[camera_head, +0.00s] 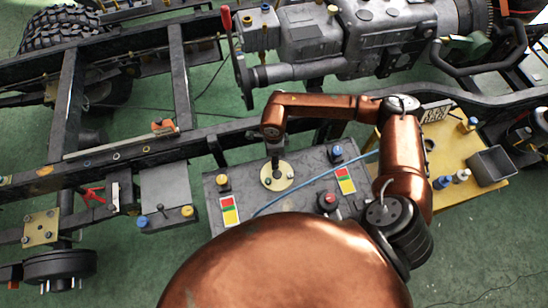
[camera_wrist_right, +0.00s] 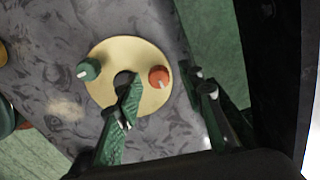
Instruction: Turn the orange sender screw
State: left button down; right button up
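The orange screw (camera_wrist_right: 159,77) is a small round knob with a white mark, on the right side of a brass disc (camera_wrist_right: 150,103) in the right wrist view. A green knob (camera_wrist_right: 88,69) and a dark central hole share the disc. My right gripper (camera_wrist_right: 163,84) is open, its green-padded fingers on either side of the orange screw, with no visible contact. In the head view my right gripper (camera_head: 275,160) points down over the brass disc (camera_head: 271,186) on the grey tank (camera_head: 240,200); the orange screw is hard to make out there. My left gripper is not in view.
A blue hose (camera_head: 310,179) crosses the tank top, which also carries a red-topped knob (camera_head: 327,200) and colored labels. Chassis rails (camera_head: 110,160) lie left and behind.

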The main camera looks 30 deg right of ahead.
jog(key=shift+r, duration=0.15)
notch_tip(320, 180, up, 12)
dwell(0.6)
dwell(0.4)
